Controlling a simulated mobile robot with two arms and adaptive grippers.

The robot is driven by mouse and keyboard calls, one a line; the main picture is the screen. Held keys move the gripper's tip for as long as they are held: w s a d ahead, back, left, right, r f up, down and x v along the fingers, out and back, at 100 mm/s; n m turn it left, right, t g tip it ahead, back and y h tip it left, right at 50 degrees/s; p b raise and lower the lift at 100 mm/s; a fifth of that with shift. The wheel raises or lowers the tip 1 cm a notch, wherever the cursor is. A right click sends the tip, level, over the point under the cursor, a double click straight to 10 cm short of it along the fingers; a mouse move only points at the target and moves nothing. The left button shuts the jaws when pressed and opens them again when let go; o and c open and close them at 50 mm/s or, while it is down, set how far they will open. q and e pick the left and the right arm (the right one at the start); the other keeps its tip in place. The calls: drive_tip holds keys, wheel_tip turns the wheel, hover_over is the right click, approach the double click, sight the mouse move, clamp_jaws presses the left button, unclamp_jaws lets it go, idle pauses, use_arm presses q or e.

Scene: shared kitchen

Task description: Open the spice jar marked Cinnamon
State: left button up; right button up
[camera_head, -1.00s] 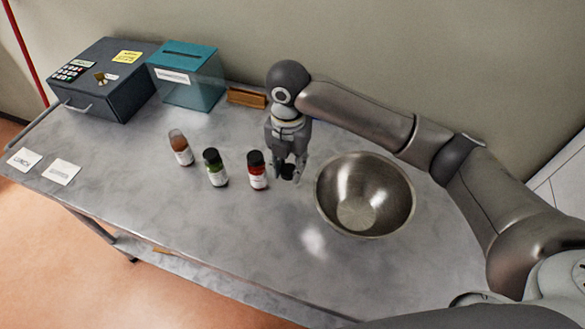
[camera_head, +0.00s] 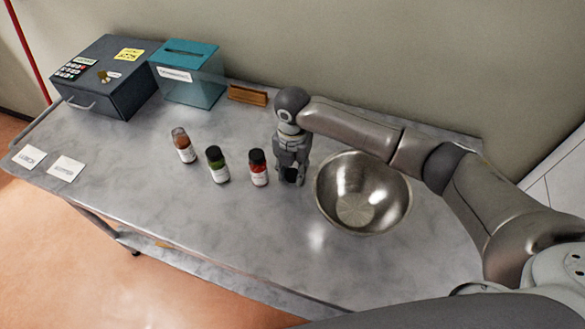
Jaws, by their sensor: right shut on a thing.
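Three small spice jars stand upright in a row on the grey table. The brown jar (camera_head: 183,146) at the left shows no black lid on top. The green jar (camera_head: 217,165) and the red jar (camera_head: 258,168) each have a black lid. The labels are too small to read, so I cannot tell from them which is Cinnamon. My right gripper (camera_head: 292,178) points down, just right of the red jar, close to the table top. It is shut on a small black lid (camera_head: 291,175), mostly hidden between the fingers. My left gripper is out of view.
A steel bowl (camera_head: 362,192) stands close to the right of my right gripper. A dark cash box (camera_head: 108,78), a teal slotted box (camera_head: 190,72) and a wooden block (camera_head: 247,95) stand along the back. Two white cards (camera_head: 66,168) lie at the left. The table's front is clear.

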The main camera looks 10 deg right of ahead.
sight(292, 172)
drive_tip(key=o, duration=1.1)
drive_tip(key=shift+f, duration=0.1)
wheel_tip(292, 172, up, 12)
drive_tip(key=b, duration=0.2)
drive_tip(key=shift+r+b, duration=0.2)
drive_tip(key=shift+b, duration=0.1)
